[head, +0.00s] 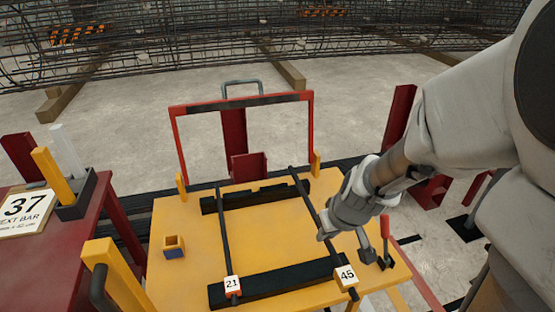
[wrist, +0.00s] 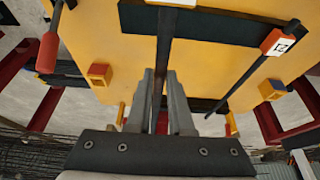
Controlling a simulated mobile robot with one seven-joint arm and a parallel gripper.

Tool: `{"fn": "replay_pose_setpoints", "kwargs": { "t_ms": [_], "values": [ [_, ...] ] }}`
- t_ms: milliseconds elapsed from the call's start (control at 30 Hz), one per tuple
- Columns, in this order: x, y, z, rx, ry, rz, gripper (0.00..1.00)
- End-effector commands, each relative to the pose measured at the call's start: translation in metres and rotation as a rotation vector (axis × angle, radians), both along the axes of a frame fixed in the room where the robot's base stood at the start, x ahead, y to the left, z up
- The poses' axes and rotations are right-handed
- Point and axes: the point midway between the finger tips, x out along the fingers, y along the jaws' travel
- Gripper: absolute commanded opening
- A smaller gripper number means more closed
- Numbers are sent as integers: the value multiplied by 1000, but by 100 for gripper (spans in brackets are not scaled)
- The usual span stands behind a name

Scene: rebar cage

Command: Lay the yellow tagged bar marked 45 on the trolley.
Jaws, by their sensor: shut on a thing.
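The bar marked 45 (head: 308,205) is a dark rod with a white-faced 45 tag (head: 346,274) near its near end. It lies across two black notched rests on a yellow table (head: 190,262), at the right side. My gripper (head: 326,232) is shut on it between the rests. In the wrist view the rod (wrist: 164,50) runs between the fingers (wrist: 160,95), and its tag is cut off at the top edge. A red frame (head: 308,125) with a dark top bar and a red upright (head: 234,130) with a grey handle stand behind; I cannot tell whether these are the trolley.
A second bar tagged 21 (head: 225,235) lies on the same rests at left. A small yellow-and-blue block (head: 174,246) and a red-handled clamp (head: 385,228) are on the table. A red table (head: 50,255) with a 37 sign (head: 26,210) stands at left.

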Motion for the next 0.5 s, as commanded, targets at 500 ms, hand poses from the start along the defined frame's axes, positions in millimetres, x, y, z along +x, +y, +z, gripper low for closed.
{"fn": "replay_pose_setpoints", "kwargs": {
  "t_ms": [500],
  "values": [
    [86,3,-53,0,-2,2,0]
  ]
}}
